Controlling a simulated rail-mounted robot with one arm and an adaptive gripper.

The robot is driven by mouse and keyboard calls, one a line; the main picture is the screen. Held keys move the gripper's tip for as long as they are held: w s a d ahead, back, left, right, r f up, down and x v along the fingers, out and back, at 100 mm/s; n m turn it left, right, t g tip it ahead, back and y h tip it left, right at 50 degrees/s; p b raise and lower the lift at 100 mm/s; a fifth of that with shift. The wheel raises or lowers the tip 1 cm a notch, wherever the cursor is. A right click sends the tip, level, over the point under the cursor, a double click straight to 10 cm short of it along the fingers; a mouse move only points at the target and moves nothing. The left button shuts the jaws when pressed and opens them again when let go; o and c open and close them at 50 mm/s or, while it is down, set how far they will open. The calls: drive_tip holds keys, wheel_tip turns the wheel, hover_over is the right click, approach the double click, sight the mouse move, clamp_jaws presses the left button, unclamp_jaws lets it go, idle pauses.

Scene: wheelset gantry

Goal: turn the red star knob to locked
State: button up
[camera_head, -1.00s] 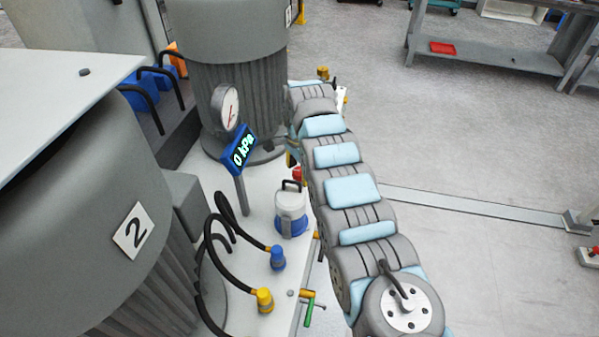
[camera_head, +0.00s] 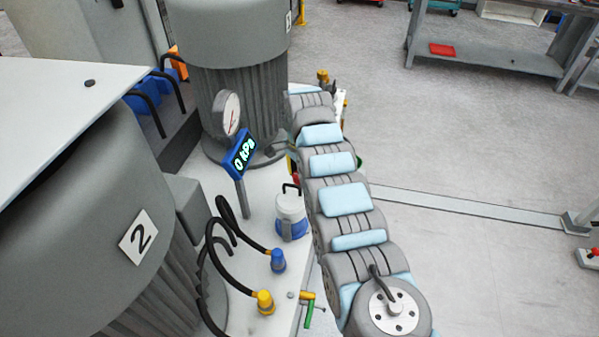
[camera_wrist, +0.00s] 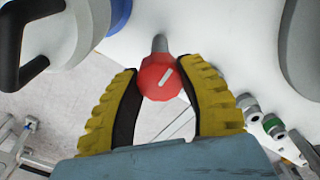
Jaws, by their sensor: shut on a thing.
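In the wrist view the red star knob (camera_wrist: 156,84) sits at the end of a grey stem on a white panel. A white line on its face runs slantwise, from lower left to upper right. My gripper (camera_wrist: 160,75) has yellow ribbed fingers with dark inner pads. It is shut on the knob, with one finger on each side. In the head view my arm hides my gripper and most of the knob; a small red bit (camera_head: 296,179) shows at the arm's left edge. No lock marking is readable.
A white and blue canister (camera_head: 291,216) with a dark handle stands left of my arm. Open floor lies to the right.

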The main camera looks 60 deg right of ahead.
drive_tip(key=shift+w+a+r+n+p, duration=0.1)
drive_tip(key=shift+r+n+p, duration=0.05)
drive_tip(key=shift+n+p, duration=1.3)
drive_tip(key=shift+n, duration=0.25)
drive_tip(key=n, duration=0.4)
drive_tip(key=shift+f, duration=0.25)
drive_tip(key=n, duration=0.5)
drive_tip(key=shift+n, duration=2.3)
drive_tip(key=o, duration=1.2)
